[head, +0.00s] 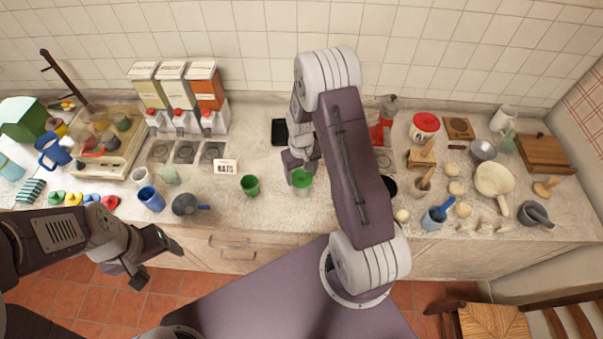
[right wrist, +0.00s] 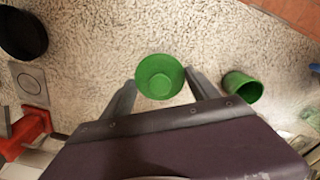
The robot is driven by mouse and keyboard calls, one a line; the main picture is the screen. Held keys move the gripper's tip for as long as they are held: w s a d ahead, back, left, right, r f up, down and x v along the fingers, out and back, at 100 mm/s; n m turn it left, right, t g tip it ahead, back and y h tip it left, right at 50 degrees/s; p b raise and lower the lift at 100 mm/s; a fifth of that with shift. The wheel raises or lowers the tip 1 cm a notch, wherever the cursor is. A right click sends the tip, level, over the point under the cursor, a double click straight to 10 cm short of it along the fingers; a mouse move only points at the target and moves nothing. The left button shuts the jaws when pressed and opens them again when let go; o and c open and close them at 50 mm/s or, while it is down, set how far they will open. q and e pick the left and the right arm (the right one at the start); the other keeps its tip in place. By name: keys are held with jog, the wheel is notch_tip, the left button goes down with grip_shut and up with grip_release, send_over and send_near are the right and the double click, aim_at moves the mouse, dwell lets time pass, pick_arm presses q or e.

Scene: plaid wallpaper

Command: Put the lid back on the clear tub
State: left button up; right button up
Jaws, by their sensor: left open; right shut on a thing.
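The green lid (head: 302,179) is held in my right gripper (head: 298,170) above the counter near its front edge. In the right wrist view, the round green lid (right wrist: 160,68) lies between the two fingers of my right gripper (right wrist: 160,88). The pale, see-through clear tub (head: 303,190) shows just under the lid in the head view. I cannot tell whether lid and tub touch. The lid hides the tub in the right wrist view. My left gripper (head: 157,264) is open and empty, in front of the counter at the lower left.
A green cup (head: 250,185) stands left of the tub; it also shows in the right wrist view (right wrist: 240,87). A small card (head: 225,168) and a blue cup (head: 151,198) are further left.

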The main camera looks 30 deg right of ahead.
dwell(0.4)
jog(key=o, duration=1.5)
notch_tip(320, 180, up, 7)
jog(key=p, duration=0.6)
grip_shut()
jog(key=shift+f+b, duration=0.25)
jog(key=shift+b, duration=0.05)
dwell(0.6)
jog(key=shift+f+b, duration=1.65)
jog(key=shift+f, duration=0.5)
